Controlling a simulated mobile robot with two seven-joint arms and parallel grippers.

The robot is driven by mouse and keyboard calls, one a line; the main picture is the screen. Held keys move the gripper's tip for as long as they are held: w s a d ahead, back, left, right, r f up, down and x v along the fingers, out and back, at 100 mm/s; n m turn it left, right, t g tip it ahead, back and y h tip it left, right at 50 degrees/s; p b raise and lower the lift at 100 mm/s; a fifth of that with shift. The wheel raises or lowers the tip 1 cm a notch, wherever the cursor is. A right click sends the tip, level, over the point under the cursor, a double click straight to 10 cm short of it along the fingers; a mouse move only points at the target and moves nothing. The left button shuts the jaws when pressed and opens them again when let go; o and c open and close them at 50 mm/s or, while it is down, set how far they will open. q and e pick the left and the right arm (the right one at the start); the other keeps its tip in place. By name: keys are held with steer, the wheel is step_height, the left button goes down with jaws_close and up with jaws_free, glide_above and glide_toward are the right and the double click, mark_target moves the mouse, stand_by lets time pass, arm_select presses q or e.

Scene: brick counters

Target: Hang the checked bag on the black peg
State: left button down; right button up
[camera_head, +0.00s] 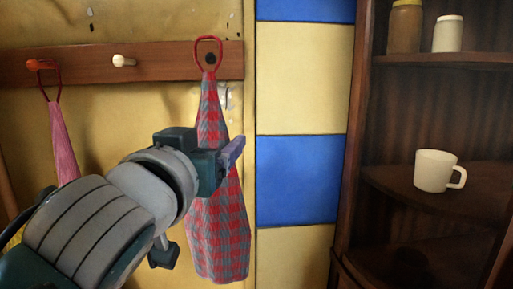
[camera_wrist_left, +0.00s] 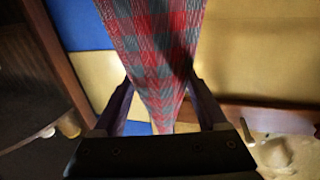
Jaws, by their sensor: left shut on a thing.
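The red-and-grey checked bag (camera_head: 218,235) hangs upright below the wooden rail, with its red loop (camera_head: 208,38) at the top. The black peg (camera_head: 210,59) shows inside the loop, and the loop's top stands above the peg. I cannot tell whether the loop is around the peg or only in front of it. My left gripper (camera_head: 230,154) is shut on the bag's upper part and partly covers it. In the left wrist view the fingers (camera_wrist_left: 160,106) flank the checked cloth (camera_wrist_left: 155,50); the loop is not visible there. My right gripper is in neither view.
The wooden rail (camera_head: 85,62) also carries a white peg (camera_head: 123,61) and an orange peg (camera_head: 40,65) with a pink bag (camera_head: 62,145) on it. At the right, a dark shelf unit (camera_head: 362,100) holds a white mug (camera_head: 434,171) and two jars.

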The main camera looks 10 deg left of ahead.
arm_select(q)
steer(key=shift+w+a+f+b, duration=0.25)
steer(key=shift+w+b, duration=0.25)
steer(key=shift+w, duration=0.4)
steer(key=shift+w+a+f+b, duration=0.3)
steer(key=shift+w+b, duration=0.25)
steer(key=shift+w, duration=0.4)
steer(key=shift+w+a+f+b, duration=0.25)
steer(key=shift+w+b, duration=0.25)
steer(key=shift+w, duration=0.4)
jaws_free()
steer(key=shift+s, duration=0.1)
